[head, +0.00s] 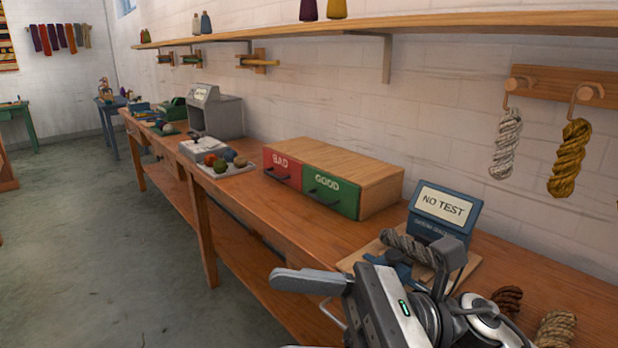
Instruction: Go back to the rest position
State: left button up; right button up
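My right gripper (382,272) is at the lower right, its arm coming in from the bottom right. Its two fingers stand wide apart with nothing seen held between them. Beyond it, a dark grey twisted skein (405,246) lies by a blue tester (444,212) whose screen reads NO TEST. The gripper hides part of the skein and of the tester's wooden base; I cannot tell whether a finger touches the skein. My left gripper is not in view.
A cabinet (377,190) with a red BAD drawer (282,168) and green GOOD drawer (330,192) stands on the bench (262,205). Brown (507,299) and tan (555,329) skeins lie at right. White (506,145) and mustard (570,158) skeins hang from pegs. The floor at left is clear.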

jog(key=w+d+f+n+t+h+p, duration=0.1)
jog(key=w+d+f+n+t+h, duration=0.25)
jog(key=n+t, duration=0.55)
jog(key=w+d+f+n+t+h+p, duration=0.15)
jog(key=w+f+n+t+h, duration=0.35)
jog(key=n, duration=0.7)
jog(key=w+d+f+n+t+h, duration=0.1)
jog(key=d+f+n+t+h, duration=0.25)
jog(key=n+t, duration=0.6)
jog(key=s+d+f+m+g+h, duration=0.2)
jog(key=s+f+m+g+h, duration=0.1)
jog(key=f+m, duration=0.4)
jog(key=s+d+f+m+g+h+p, duration=0.1)
jog(key=s+d+f+m+g+h, duration=0.2)
jog(key=f, duration=0.9)
jog(key=s+m+g, duration=0.2)
jog(key=s+m, duration=0.2)
jog(key=s, duration=0.1)
jog(key=shift+s+d, duration=0.15)
jog(key=shift+d, duration=0.15)
